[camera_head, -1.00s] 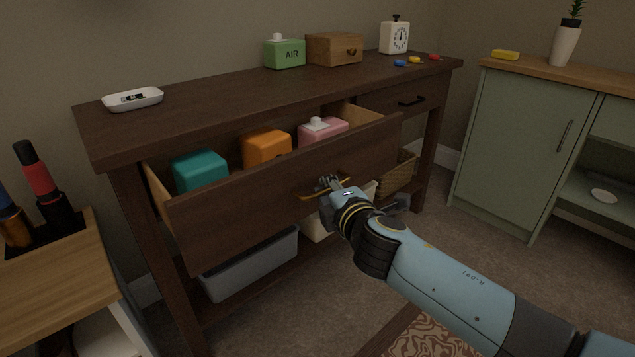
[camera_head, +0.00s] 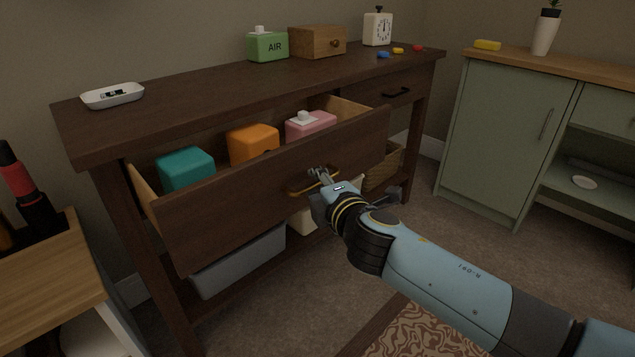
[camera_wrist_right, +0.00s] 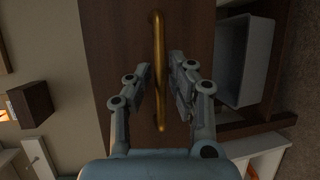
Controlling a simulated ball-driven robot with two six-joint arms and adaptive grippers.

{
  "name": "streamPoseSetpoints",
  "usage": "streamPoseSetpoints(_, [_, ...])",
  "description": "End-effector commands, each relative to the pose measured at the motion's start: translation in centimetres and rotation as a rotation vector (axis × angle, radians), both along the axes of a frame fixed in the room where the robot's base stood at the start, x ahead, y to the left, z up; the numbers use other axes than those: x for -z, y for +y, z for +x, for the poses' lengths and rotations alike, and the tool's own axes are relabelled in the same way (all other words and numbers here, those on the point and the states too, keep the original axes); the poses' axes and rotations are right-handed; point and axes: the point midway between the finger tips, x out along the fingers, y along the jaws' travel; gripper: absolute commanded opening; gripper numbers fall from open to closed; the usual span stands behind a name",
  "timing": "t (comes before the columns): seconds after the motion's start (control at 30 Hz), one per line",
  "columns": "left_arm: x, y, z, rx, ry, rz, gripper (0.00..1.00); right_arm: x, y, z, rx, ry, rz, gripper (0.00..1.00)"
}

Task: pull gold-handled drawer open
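The gold-handled drawer (camera_head: 240,204) is pulled well out of the dark wooden dresser. Its inside shows, with a teal box (camera_head: 186,169), an orange box (camera_head: 253,144) and a pink bottle-like box (camera_head: 311,125) in it. The gold handle (camera_head: 298,192) is on the drawer front and stands lengthwise in the right wrist view (camera_wrist_right: 159,65). My right gripper (camera_head: 318,174) is at the handle. In the right wrist view its fingers (camera_wrist_right: 160,82) stand on either side of the handle, with narrow gaps showing. My left gripper is not in view.
A grey bin (camera_head: 240,262) sits below the drawer. A green cabinet (camera_head: 505,135) stands at right. Floor is open between.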

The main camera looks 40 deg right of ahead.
Motion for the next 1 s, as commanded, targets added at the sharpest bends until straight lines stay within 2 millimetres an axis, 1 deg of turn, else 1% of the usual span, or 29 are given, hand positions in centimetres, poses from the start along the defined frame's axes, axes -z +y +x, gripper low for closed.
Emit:
streamPoseSetpoints(0.17, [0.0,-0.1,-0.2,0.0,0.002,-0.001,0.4,-0.4,0.9,-2.6,0.0,0.003,0.001,0.2])
streamPoseSetpoints(0.3, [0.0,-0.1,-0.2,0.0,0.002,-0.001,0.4,-1.0,1.9,-5.7,0.001,0.003,0.0,0.2])
streamPoseSetpoints(0.5, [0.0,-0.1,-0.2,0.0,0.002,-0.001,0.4,-1.7,3.1,-9.3,0.0,0.003,0.001,0.2])
streamPoseSetpoints(0.6, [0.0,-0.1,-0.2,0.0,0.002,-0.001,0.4,-2.0,3.4,-10.3,0.0,0.002,0.001,0.2])
streamPoseSetpoints(0.7, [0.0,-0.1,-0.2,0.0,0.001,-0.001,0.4,-2.2,3.6,-10.8,0.0,0.0,-0.001,0.2])
streamPoseSetpoints(1.0, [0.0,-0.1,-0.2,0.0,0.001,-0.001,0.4,-2.2,3.6,-10.9,0.0,0.0,-0.001,0.2])
